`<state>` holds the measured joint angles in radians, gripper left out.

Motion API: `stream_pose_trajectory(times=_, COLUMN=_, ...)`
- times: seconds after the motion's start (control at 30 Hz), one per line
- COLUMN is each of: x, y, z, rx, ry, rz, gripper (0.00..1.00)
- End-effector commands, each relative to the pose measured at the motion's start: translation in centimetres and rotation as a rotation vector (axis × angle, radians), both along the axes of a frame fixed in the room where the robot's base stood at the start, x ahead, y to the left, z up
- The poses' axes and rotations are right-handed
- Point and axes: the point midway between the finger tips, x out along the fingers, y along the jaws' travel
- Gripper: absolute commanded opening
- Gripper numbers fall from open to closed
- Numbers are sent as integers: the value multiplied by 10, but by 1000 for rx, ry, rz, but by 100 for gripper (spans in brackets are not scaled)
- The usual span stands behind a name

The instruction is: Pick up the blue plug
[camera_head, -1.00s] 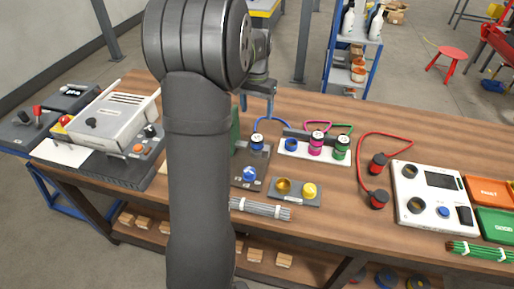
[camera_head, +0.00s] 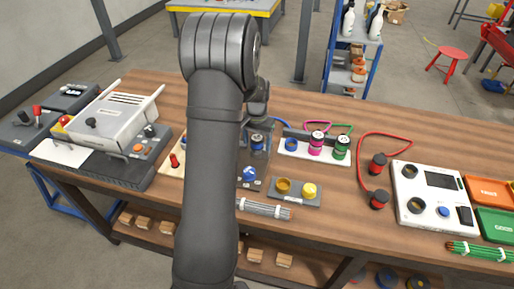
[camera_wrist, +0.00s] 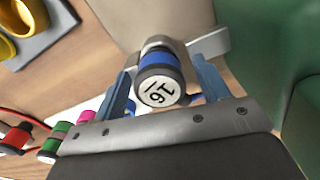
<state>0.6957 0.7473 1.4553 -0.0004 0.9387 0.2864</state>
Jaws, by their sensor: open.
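The blue plug (camera_head: 257,142) stands at the back of a grey stand, left of the white socket block (camera_head: 316,153). In the wrist view the blue plug (camera_wrist: 161,80) shows its white round end marked "16" facing the camera. My gripper (camera_wrist: 167,78) is open, with one finger on each side of the plug. A narrow gap shows on both sides, and the plug is not clamped. In the head view my gripper (camera_head: 258,122) is low over the plug and partly hidden by my arm.
Pink (camera_head: 316,144) and green (camera_head: 340,148) plugs stand close to the right. A plate with a yellow knob (camera_head: 309,190) and a bundle of grey rods (camera_head: 264,209) lie in front. A green surface (camera_wrist: 265,45) rises close to the right finger in the wrist view.

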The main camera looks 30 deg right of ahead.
Motion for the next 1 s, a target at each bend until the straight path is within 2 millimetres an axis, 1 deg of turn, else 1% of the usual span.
stream_pose_trajectory(times=0.03, x=-1, y=0, z=-8, rx=1, ry=2, rz=0, gripper=68)
stream_pose_trajectory(times=0.1, x=-1, y=0, z=-12, rx=0, ry=1, rz=-1, gripper=68)
stream_pose_trajectory(times=0.27, x=0, y=0, z=-12, rx=-1, ry=-1, rz=-1, gripper=68)
stream_pose_trajectory(times=0.3, x=0, y=0, z=-12, rx=-1, ry=-1, rz=-1, gripper=66)
stream_pose_trajectory(times=0.37, x=0, y=0, z=-12, rx=-1, ry=-1, rz=-1, gripper=54)
stream_pose_trajectory(times=0.5, x=0, y=0, z=-12, rx=-1, ry=-1, rz=-1, gripper=27)
stream_pose_trajectory(times=0.57, x=0, y=0, z=-12, rx=-1, ry=-1, rz=-1, gripper=15)
stream_pose_trajectory(times=0.6, x=0, y=0, z=-11, rx=-1, ry=-1, rz=-1, gripper=11)
stream_pose_trajectory(times=0.83, x=0, y=0, z=-10, rx=-2, ry=-1, rz=-1, gripper=11)
stream_pose_trajectory(times=1.0, x=0, y=0, z=1, rx=-3, ry=-3, rz=0, gripper=11)
